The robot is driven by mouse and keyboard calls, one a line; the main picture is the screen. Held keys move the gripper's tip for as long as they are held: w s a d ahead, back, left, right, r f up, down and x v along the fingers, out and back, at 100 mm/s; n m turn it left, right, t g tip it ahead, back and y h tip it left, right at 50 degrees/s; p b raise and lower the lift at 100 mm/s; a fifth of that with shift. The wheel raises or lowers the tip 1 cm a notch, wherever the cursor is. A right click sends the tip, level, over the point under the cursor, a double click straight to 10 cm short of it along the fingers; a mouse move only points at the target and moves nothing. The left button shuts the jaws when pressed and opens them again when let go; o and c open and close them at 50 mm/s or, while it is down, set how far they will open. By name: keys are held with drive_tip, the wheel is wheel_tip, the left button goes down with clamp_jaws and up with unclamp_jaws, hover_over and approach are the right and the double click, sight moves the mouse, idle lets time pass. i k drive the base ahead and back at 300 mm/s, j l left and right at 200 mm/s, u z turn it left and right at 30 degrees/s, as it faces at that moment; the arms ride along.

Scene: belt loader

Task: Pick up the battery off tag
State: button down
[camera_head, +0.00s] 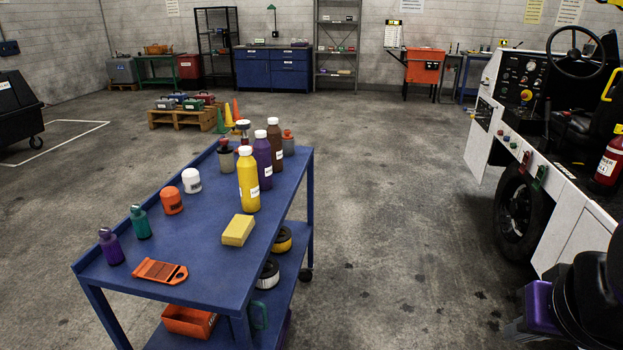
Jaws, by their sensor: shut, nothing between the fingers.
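No label reading battery off can be made out. A small red tag-like piece (525,162) and a small green one (541,176) hang on the white side of the belt loader (573,236) at the right, above its front wheel. Their lettering is too small to read. A flat orange piece with a dark inset (160,271) lies on the near end of the blue cart (200,245); I cannot tell what it is. My gripper's fingers do not show. Dark rounded parts at the bottom right may be my arm.
The cart top holds several bottles (248,184), small jars (172,201) and a yellow sponge (238,230). The loader has a steering wheel (574,50) and a red extinguisher (609,160). Open floor (400,220) lies between cart and loader. A pallet (180,117) stands behind.

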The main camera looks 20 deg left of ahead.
sight(149, 270)
drive_tip(key=u, duration=2.4)
drive_tip(key=i+l+u, duration=0.1)
drive_tip(key=l+u, duration=0.65)
drive_tip(key=l, duration=0.35)
drive_tip(key=i+l+u, duration=0.1)
drive_tip(key=l, duration=0.4)
